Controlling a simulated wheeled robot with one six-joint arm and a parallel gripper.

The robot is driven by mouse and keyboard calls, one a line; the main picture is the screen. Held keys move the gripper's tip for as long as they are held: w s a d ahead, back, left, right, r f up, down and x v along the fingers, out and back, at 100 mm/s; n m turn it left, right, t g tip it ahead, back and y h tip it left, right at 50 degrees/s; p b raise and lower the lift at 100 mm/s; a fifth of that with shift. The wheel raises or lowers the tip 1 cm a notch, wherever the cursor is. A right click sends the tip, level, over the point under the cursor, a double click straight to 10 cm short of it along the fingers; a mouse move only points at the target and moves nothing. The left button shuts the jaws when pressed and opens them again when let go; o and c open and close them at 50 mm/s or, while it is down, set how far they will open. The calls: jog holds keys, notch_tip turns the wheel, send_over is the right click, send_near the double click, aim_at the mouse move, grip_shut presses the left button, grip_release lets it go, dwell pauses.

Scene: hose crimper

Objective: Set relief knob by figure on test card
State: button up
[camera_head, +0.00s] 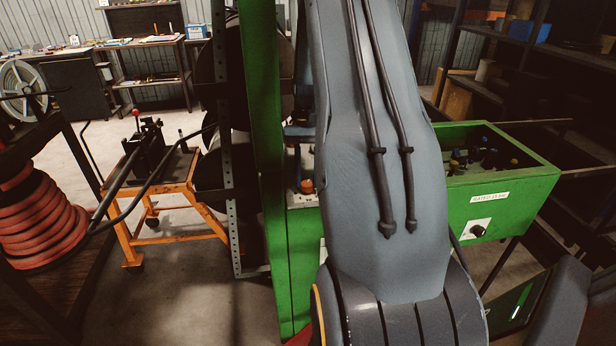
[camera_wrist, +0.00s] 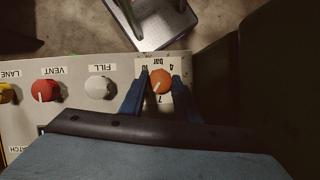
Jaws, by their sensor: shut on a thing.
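The orange relief knob (camera_wrist: 161,80) sits on a pale panel in the wrist view, with figures and "bar" printed around it upside down. Its white pointer line points toward the bottom of the picture, slightly left, near the figure 7. My gripper (camera_wrist: 158,90) has its blue fingers on either side of the knob and is shut on it. I cannot make out a test card in either view.
Left of the knob are a white FILL knob (camera_wrist: 99,88), a red VENT knob (camera_wrist: 46,90) and a yellow knob (camera_wrist: 7,93). In the head view a green bin (camera_head: 505,190) stands right of my arm and an orange cart (camera_head: 165,190) stands left.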

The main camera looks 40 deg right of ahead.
jog(key=shift+s, duration=0.1)
dwell(0.4)
jog(key=o, duration=1)
jog(key=shift+w+d+r+b, duration=0.2)
jog(key=shift+w+r+b, duration=0.1)
jog(key=shift+r, duration=0.2)
jog(key=b+v, duration=0.2)
jog(key=v, duration=0.4)
jog(key=shift+r, duration=0.35)
